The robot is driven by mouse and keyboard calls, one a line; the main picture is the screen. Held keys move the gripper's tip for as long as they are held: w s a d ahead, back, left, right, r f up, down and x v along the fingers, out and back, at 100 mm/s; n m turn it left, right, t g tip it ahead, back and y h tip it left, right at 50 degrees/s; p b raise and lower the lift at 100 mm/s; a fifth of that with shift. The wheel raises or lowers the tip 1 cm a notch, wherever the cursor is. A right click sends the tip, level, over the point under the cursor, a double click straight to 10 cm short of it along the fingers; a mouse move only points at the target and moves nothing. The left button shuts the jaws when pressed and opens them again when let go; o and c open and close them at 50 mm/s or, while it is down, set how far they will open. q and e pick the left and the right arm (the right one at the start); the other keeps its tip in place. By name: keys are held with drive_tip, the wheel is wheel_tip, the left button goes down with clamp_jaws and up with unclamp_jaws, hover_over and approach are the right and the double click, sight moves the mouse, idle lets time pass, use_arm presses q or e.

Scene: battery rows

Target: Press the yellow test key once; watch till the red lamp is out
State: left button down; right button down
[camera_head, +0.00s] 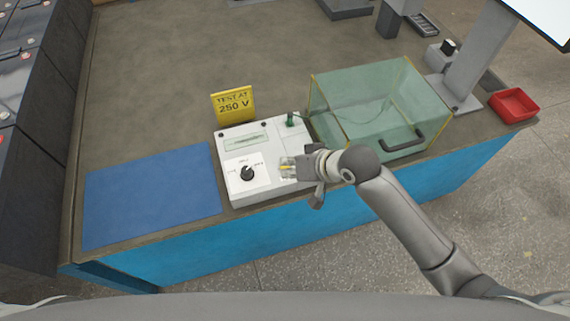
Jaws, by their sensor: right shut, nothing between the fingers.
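The white tester box (262,190) stands at the front edge of the bench, with a black dial (247,173) and a display strip (245,142). My right gripper (288,168) is shut and empty over the right front part of the tester's top. A small yellow patch shows at its fingertips; it may be the yellow test key, largely hidden by the gripper. I cannot tell whether the fingers touch it. I cannot make out a lit red lamp on the tester; the gripper covers part of the panel. My left gripper is not in view.
A yellow sign (233,105) reading "TEST AT 250 V" stands behind the tester. A clear box with a black handle (405,140) is close on the right. A blue mat (150,195) lies left. A red tray (513,105) sits far right. Battery rows (25,60) line the left.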

drive_tip(key=r+m, duration=0.1)
drive_tip(key=r, duration=0.1)
hover_over(285, 167)
drive_tip(key=shift+w+d+r+y, duration=0.1)
drive_tip(key=shift+w+d+y, duration=0.25)
drive_tip(key=shift+w, duration=0.25)
wheel_tip(285, 167, down, 7)
drive_tip(key=b, duration=0.8)
drive_tip(key=shift+r, duration=0.1)
drive_tip(key=shift+f+b, duration=0.35)
drive_tip(key=shift+f, duration=0.7)
drive_tip(key=shift+f, duration=0.1)
drive_tip(key=shift+f, duration=0.25)
